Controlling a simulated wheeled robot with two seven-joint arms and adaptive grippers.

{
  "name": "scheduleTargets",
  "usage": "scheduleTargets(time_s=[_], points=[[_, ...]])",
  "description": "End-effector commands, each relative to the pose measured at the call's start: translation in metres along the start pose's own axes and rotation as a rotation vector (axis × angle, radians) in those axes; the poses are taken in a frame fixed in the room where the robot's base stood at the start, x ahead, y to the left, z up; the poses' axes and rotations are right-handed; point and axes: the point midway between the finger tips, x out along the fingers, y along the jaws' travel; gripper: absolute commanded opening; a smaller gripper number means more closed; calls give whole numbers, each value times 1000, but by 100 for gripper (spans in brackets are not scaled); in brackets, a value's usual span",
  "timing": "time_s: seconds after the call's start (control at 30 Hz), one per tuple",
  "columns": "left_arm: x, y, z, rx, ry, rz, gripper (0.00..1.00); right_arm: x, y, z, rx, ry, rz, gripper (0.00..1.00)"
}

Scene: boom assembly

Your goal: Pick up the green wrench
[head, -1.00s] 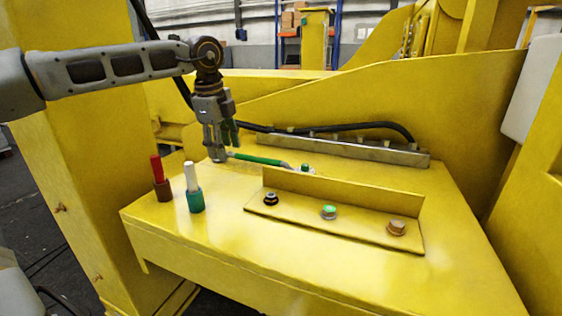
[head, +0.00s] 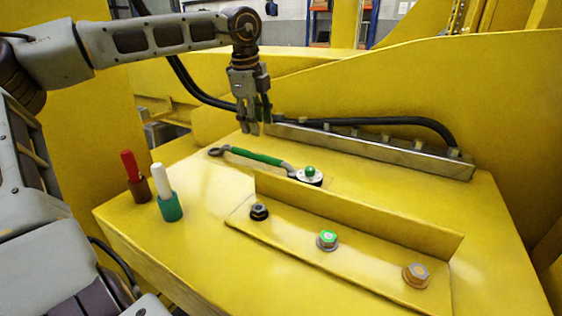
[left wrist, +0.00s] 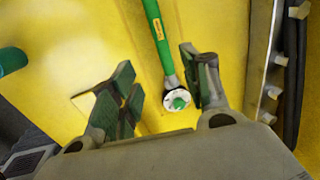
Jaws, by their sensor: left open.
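The green wrench (head: 255,157) lies flat on the yellow work surface, with a green handle and metal ends. Its right end sits at a green-topped bolt (head: 310,171). My left gripper (head: 254,131) is open and empty, pointing down, just behind the handle in the head view and apparently above the surface. In the left wrist view, the wrench (left wrist: 158,35) runs down between the open fingers (left wrist: 164,88), with its end at the green bolt (left wrist: 179,101) between them. The right gripper is not in view.
An angled yellow bracket (head: 350,214) with several bolts stands in front of the wrench. A metal rail (head: 370,150) with a black hose (head: 400,123) runs behind it. A red-brown peg (head: 134,175) and a white-green peg (head: 167,193) stand at left.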

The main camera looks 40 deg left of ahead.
Motion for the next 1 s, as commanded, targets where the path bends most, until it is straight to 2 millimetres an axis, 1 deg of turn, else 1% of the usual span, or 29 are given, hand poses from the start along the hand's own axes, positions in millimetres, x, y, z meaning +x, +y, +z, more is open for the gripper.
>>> scheduleTargets(time_s=[0.47,0.63,0.77,1.0], points=[[0,0,0,0,0,0,47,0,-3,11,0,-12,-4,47],[4,0,0,0,1,1,47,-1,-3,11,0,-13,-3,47],[15,0,0,1,0,1,47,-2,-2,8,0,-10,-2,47],[46,0,0,0,1,4,47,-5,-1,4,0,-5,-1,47]])
